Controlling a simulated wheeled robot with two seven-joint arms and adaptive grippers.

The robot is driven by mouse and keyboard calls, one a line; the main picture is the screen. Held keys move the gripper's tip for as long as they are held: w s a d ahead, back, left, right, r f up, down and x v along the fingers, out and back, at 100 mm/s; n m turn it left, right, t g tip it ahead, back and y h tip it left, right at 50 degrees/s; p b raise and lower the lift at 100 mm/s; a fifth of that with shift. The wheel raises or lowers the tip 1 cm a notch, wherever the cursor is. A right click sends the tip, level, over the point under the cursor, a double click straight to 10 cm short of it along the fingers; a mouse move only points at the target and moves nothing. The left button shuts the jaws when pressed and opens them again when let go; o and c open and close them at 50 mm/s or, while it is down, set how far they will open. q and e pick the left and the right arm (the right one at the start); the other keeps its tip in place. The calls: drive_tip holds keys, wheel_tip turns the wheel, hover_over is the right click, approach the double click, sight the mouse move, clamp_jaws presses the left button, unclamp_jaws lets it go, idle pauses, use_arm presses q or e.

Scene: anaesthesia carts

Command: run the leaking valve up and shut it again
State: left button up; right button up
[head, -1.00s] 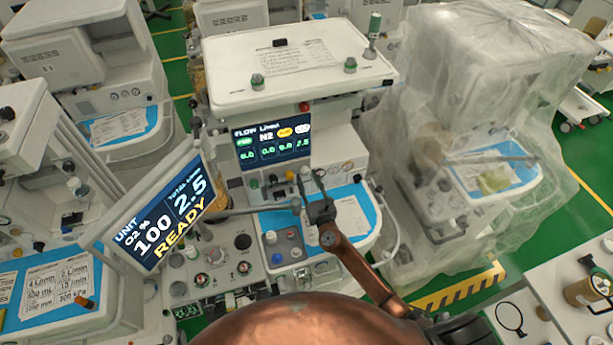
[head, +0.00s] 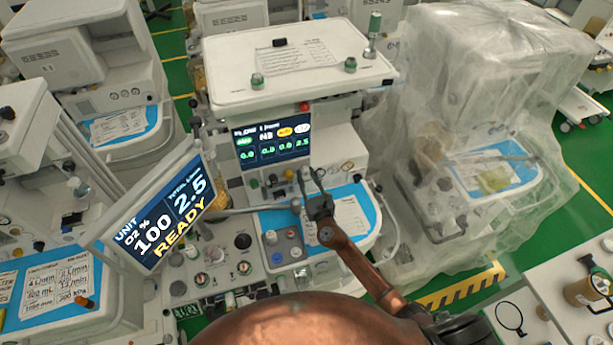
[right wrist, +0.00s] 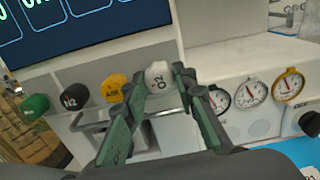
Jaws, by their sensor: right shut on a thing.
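A row of valve knobs sits under the flow screen (head: 271,142) of the middle cart. In the right wrist view they are green (right wrist: 35,105), black N2 (right wrist: 74,99), yellow AIR (right wrist: 113,86) and white O2 (right wrist: 158,74). My right gripper (head: 309,182) is shut on the white O2 knob, one finger on each side of it. The flow screen shows 0.0 for three gases and what looks like 2.5 for the last. The tilted monitor (head: 157,205) reads O2 100 percent, total 2.5 and READY. My left gripper does not show.
A metal rail (right wrist: 92,124) runs just below the knobs. Dial gauges (right wrist: 256,91) are right of the O2 knob. A blue-edged work tray (head: 282,222) lies under my right arm. A plastic-covered cart (head: 470,100) stands close on the right.

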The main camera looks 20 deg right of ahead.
drive_tip(key=m+b, duration=0.3)
drive_tip(key=m, duration=0.1)
drive_tip(key=shift+f, duration=0.15)
drive_tip(key=m+b, duration=0.3)
drive_tip(key=m, duration=0.2)
drive_tip(key=m+b, duration=0.1)
drive_tip(key=m, duration=0.5)
drive_tip(key=shift+b, duration=0.3)
drive_tip(key=shift+m+b, duration=0.3)
drive_tip(key=shift+m, duration=2.2)
drive_tip(key=o, duration=0.9)
